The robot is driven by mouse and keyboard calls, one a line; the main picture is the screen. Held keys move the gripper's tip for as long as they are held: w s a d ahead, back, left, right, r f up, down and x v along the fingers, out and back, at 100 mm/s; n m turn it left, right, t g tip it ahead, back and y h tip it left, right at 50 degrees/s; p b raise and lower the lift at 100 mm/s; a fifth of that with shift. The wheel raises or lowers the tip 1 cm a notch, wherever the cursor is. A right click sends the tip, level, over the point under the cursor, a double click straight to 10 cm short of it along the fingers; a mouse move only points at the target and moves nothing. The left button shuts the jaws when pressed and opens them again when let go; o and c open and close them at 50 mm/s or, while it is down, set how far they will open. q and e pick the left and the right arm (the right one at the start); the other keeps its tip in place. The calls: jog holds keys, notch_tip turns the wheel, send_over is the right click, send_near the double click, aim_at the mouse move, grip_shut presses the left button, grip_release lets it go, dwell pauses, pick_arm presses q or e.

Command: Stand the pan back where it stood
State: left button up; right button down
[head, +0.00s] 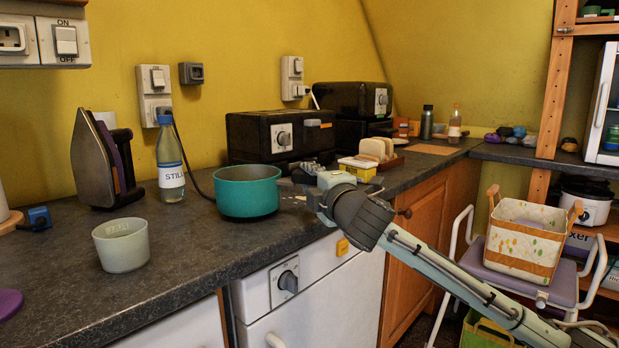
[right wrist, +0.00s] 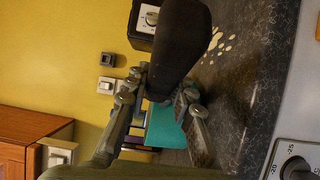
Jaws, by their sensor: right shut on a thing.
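The teal pan (head: 247,191) is upright over the dark worktop, in front of a black appliance. I cannot tell whether its base touches the worktop. My right gripper (head: 300,188) is at the pan's right side, with its arm coming in from the lower right, and is shut on the pan's handle. In the right wrist view the dark handle (right wrist: 180,45) runs between the fingers of the right gripper (right wrist: 160,98), and part of the teal pan (right wrist: 166,128) shows beyond them. My left gripper is not in view.
A water bottle (head: 171,160), an iron (head: 97,160) and a pale cup (head: 122,245) stand left of the pan. A black appliance (head: 278,135) is behind it. A yellow-based dish (head: 357,168) and bread (head: 377,148) are to the right. Pale spots (right wrist: 214,42) mark the worktop.

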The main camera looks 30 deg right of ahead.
jog(key=shift+f+b, duration=0.5)
jog(key=shift+f, duration=0.15)
dwell(1.3)
jog(key=c, duration=1.2)
grip_release()
jog(key=shift+f, duration=0.25)
jog(key=shift+r, duration=0.1)
jog(key=shift+s, duration=0.15)
jog(key=shift+s+a, duration=0.1)
jog(key=shift+s, duration=0.7)
jog(key=s, duration=0.6)
jog(key=shift+a+b, duration=0.3)
jog(key=shift+a, duration=0.1)
